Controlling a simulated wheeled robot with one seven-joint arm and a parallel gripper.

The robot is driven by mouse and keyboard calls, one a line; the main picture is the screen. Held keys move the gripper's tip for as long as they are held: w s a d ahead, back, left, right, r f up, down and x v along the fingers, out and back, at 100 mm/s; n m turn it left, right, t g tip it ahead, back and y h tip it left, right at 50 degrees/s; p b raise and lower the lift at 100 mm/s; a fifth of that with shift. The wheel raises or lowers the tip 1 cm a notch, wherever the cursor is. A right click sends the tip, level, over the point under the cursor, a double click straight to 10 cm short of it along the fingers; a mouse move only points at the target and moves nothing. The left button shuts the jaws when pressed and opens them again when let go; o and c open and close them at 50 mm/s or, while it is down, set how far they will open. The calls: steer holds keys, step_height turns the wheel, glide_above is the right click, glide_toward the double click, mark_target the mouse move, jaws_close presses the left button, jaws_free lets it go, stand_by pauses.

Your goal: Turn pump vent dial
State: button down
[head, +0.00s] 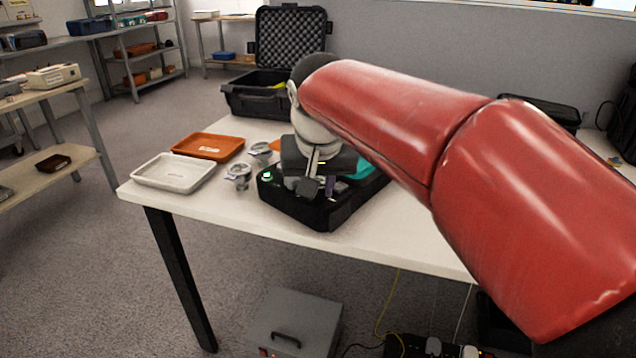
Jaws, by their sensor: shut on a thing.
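A black pump unit (330,212) with a green button (267,176) and a teal panel (366,168) sits on the white table. My gripper (310,187) points down over the unit's top face, near its front left. Its fingers are low against the unit and shut on the vent dial. The dial itself is mostly hidden behind the fingers, so its angle cannot be told. A small grey-purple part (337,187) shows just right of the fingers. My red arm covers the right part of the table.
A white tray (173,184) and an orange tray (208,156) lie on the table (240,219) at left. Two small metal fittings (238,181) stand between the trays and the pump unit. An open black case (250,108) stands behind. The front left tabletop is clear.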

steer(key=c, duration=1.2)
jaws_free()
steer(key=v, duration=0.7)
steer(key=shift+r+p, duration=0.3)
steer(key=shift+r, duration=0.05)
steer(key=shift+s, duration=0.15)
steer(key=s+d+f+t, duration=0.1)
steer(key=s+d+f, duration=1.2)
steer(key=s+f, duration=0.3)
steer(key=shift+s+d+f, duration=0.35)
steer(key=shift+s+f, duration=0.05)
steer(key=shift+f, duration=0.2)
